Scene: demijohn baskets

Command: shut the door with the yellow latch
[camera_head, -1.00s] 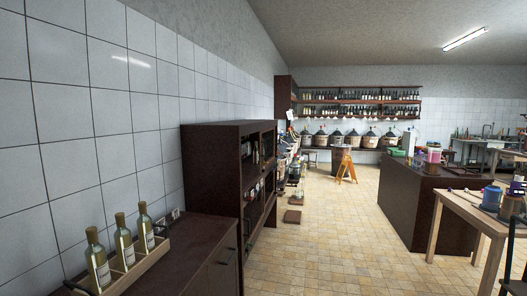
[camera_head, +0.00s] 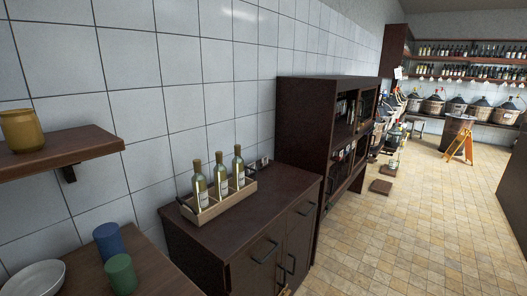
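A low dark brown cabinet (camera_head: 222,240) stands against the tiled wall in the lower middle of the head view. Its front shows dark bar handles (camera_head: 265,252). A small yellowish-orange bit (camera_head: 285,291) shows at the bottom edge of the picture, low on this front. I cannot tell whether it is a yellow latch. The lower part of the front is cut off, so I cannot tell whether a door there stands open. Neither of my grippers is in view.
A wooden carrier with three bottles (camera_head: 220,187) stands on the cabinet. A tall dark shelf unit (camera_head: 305,115) stands beyond it. At left are a wall shelf (camera_head: 60,150) with a yellow jar and a surface with cups and a plate. The tiled floor (camera_head: 410,220) at right is largely clear.

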